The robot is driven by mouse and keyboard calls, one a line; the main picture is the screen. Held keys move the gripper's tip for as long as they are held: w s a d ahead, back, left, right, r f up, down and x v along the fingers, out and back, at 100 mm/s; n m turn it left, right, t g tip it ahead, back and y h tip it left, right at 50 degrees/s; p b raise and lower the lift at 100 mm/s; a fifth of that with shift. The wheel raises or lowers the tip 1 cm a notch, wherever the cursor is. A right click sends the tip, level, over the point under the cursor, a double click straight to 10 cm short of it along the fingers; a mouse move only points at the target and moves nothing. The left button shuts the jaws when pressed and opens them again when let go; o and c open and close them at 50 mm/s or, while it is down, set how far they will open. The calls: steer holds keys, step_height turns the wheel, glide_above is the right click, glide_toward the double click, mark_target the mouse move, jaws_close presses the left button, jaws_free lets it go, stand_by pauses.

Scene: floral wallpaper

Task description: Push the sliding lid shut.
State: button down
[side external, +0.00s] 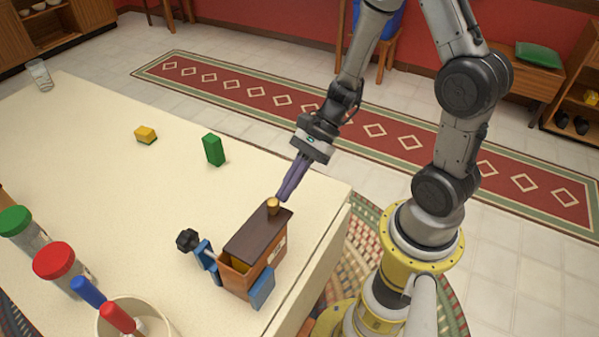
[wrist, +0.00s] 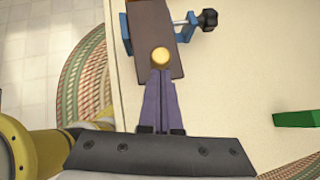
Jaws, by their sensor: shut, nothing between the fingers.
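A wooden box (side external: 238,278) stands near the table's front edge, held by a blue clamp (side external: 207,258) with a black knob. Its dark brown sliding lid (side external: 257,234) covers most of the top, and an opening shows at the near end, with something yellow inside. A round golden knob (side external: 273,205) stands on the lid's far end. My gripper (side external: 281,197) is shut and empty, its purple fingertips right by the knob. In the wrist view the fingertips (wrist: 161,72) are just below the knob (wrist: 161,57); I cannot tell whether they touch it.
A green block (side external: 213,150) and a yellow block (side external: 146,135) stand farther back on the table. Jars with a green lid (side external: 14,220) and a red lid (side external: 55,260), and a cup (side external: 150,318) with colored handles, stand at the left front. The table middle is clear.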

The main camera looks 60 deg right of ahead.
mark_target(278, 202)
steer(key=shift+s+a+r, duration=0.1)
steer(key=shift+a, duration=1.35)
